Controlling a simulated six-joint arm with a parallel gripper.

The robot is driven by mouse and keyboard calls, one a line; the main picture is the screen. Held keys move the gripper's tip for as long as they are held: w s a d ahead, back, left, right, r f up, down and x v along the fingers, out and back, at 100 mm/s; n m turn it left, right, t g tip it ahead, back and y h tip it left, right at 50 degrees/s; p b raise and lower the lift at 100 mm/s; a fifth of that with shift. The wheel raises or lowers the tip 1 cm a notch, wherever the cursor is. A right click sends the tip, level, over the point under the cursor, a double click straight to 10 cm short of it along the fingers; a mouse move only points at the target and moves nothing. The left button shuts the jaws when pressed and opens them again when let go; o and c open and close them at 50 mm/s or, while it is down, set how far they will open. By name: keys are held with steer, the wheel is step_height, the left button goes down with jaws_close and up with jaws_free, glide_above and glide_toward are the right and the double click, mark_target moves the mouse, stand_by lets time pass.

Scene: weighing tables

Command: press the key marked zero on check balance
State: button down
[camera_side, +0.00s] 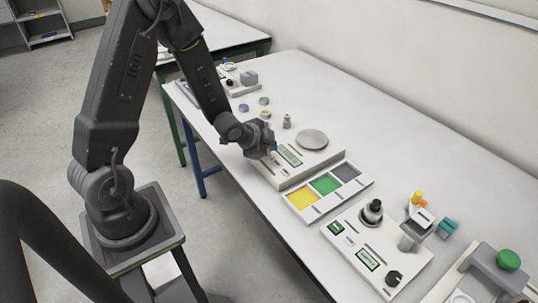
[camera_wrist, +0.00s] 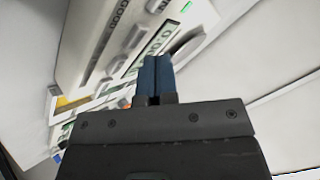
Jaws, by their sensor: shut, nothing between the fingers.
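The check balance (camera_side: 277,177) is a pale box on the white table, with a round grey pan (camera_side: 312,139) and a lit green display (camera_side: 288,155). My gripper (camera_side: 273,150) is at its left front part, close above the key area; whether it touches is unclear. In the wrist view my gripper's blue fingers (camera_wrist: 154,60) are shut together and empty. Beyond them the tilted balance (camera_wrist: 82,40) shows its display (camera_wrist: 150,47) and several pale keys. The key markings are too small to read, so I cannot tell which is zero.
A tray with yellow, green and grey sections (camera_side: 327,187) sits right beside the balance. Further right is a second instrument (camera_side: 345,250) with a black knob. Small weights (camera_side: 287,122) and coloured discs (camera_side: 264,100) stand behind. A device with a green button (camera_side: 508,260) is at far right.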

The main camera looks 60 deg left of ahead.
steer(key=shift+r, duration=2.5)
steer(key=shift+r, duration=0.3)
steer(key=s+d+r+n+g, duration=0.1)
steer(key=s+d+r+n, duration=0.3)
steer(key=s+r, duration=0.5)
steer(key=s+d+r+n+g+h, duration=0.1)
steer(key=s+d+r+n+g, duration=0.1)
steer(key=s+d+r, duration=0.5)
steer(key=s+r+n, duration=0.1)
steer(key=s, duration=0.3)
steer(key=shift+s+d+r+n+g, duration=0.2)
steer(key=shift+s+r+n+g, duration=0.1)
steer(key=shift+r+n, duration=0.1)
